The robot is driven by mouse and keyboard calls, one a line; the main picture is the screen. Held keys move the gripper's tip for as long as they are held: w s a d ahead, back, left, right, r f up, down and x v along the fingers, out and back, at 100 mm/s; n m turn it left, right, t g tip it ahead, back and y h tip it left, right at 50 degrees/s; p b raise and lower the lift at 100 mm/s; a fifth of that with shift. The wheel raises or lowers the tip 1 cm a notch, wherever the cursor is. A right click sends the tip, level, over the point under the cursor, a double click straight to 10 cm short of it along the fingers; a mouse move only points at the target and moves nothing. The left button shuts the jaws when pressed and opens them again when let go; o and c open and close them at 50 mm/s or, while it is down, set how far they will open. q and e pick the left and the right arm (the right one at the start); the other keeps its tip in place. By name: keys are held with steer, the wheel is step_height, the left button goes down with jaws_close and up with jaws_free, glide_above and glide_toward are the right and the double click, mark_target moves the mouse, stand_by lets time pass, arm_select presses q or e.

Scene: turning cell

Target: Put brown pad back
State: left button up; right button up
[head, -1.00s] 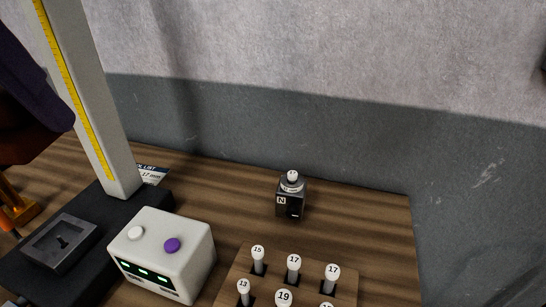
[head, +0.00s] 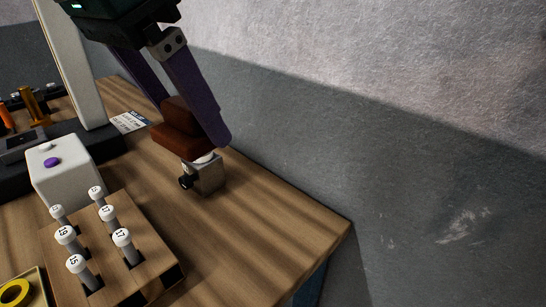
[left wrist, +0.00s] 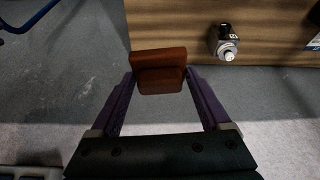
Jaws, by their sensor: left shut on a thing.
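The brown pad (head: 181,137) is a reddish-brown block with a stepped shape. My left gripper (head: 190,122), with purple fingers, is shut on it and holds it in the air. The pad also shows between the fingertips in the left wrist view (left wrist: 159,72), over the table's edge as seen there. In the head view the pad overlaps a small grey block with a white top (head: 206,176), but the left wrist view shows that block (left wrist: 225,44) off to the right, apart from the pad. The pad's place is not clear to me. My right gripper is not in view.
A wooden rack (head: 138,262) holds several numbered pins. A white box with a purple button (head: 65,180) stands left of it, by a pale column (head: 80,70) on a dark base. A tray with a yellow ring (head: 15,292) is at lower left. Bare table lies right of the rack.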

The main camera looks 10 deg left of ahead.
arm_select(q)
steer(key=m+b, duration=0.1)
glide_above(230, 270)
steer(key=s, duration=0.1)
step_height(230, 270, down, 6)
steer(key=shift+g, duration=0.3)
steer(key=f, duration=0.5)
steer(key=f+b, duration=0.1)
steer(key=f, duration=0.4)
steer(key=a+f+b, duration=0.1)
steer(key=f, duration=0.4)
steer(key=shift+s+f, duration=0.15)
steer(key=shift+f, duration=0.05)
steer(key=shift+f+b, duration=0.6)
steer(key=shift+f, duration=1.5)
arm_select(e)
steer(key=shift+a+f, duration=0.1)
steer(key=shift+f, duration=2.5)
